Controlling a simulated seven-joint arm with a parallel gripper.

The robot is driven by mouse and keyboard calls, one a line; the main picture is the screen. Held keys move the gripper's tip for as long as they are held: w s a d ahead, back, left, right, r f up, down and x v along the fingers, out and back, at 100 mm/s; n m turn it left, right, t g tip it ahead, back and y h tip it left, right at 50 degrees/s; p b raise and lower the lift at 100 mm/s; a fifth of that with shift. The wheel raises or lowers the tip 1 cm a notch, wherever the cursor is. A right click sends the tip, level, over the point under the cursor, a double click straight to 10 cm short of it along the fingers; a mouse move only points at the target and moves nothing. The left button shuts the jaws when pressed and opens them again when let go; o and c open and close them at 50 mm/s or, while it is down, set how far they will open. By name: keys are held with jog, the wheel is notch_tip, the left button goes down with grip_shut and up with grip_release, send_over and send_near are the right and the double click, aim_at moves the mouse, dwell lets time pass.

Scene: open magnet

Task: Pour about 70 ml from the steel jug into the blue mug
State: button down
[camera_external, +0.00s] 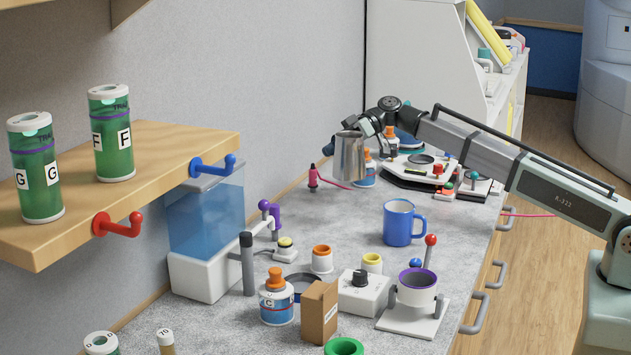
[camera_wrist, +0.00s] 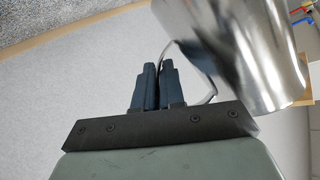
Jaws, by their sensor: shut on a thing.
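The steel jug (camera_external: 349,157) hangs in the air above the counter, close to upright in the outside view. My gripper (camera_external: 371,118) is shut on its handle. In the wrist view my gripper's dark fingers (camera_wrist: 157,82) are closed around the thin steel handle, and the jug's shiny body (camera_wrist: 245,55) fills the upper right. The blue mug (camera_external: 398,224) stands upright on the counter, in front of and to the right of the jug and apart from it. The inside of the jug is hidden, and the mug's contents cannot be made out.
On the grey counter (camera_external: 345,210), a white pot on a stand (camera_external: 416,290), a white box with a black knob (camera_external: 363,292), a brown box (camera_external: 319,312) and a labelled bottle (camera_external: 276,302) stand nearer the camera. A water tank (camera_external: 205,225) stands left. Counter around the mug is fairly clear.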

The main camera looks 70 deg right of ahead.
aim_at(362, 149)
jog(key=r+n+g, duration=0.1)
jog(key=d+r+n+g+y, duration=0.1)
jog(key=n+g, duration=0.1)
jog(key=shift+r, duration=0.4)
notch_tip(362, 149, down, 15)
jog(key=shift+s+f, duration=0.15)
jog(key=shift+s, duration=0.1)
jog(key=s+r+n+t, duration=0.1)
jog(key=s+r+n, duration=0.1)
jog(key=r, duration=0.1)
jog(key=s+a+r+n+t, duration=0.1)
jog(key=r+n, duration=0.1)
jog(key=r, duration=0.1)
jog(key=s+a+r+n+t, duration=0.1)
jog(key=s+r, duration=0.1)
jog(key=r, duration=0.1)
jog(key=shift+s+a+r+n+h, duration=0.15)
jog(key=shift+s+n+h, duration=0.15)
jog(key=shift+n+h, duration=0.1)
jog(key=shift+s+a+r+n+t, duration=0.15)
jog(key=shift+s+r+n+t, duration=0.25)
jog(key=shift+r+n, duration=0.25)
jog(key=shift+s+a+r+n+t, duration=0.2)
jog(key=shift+s+r+n+t, duration=0.25)
jog(key=shift+r, duration=0.45)
jog(key=shift+s+a+r+n+t, duration=0.15)
jog(key=shift+s+r+n+t, duration=0.2)
jog(key=shift+r+n, duration=0.35)
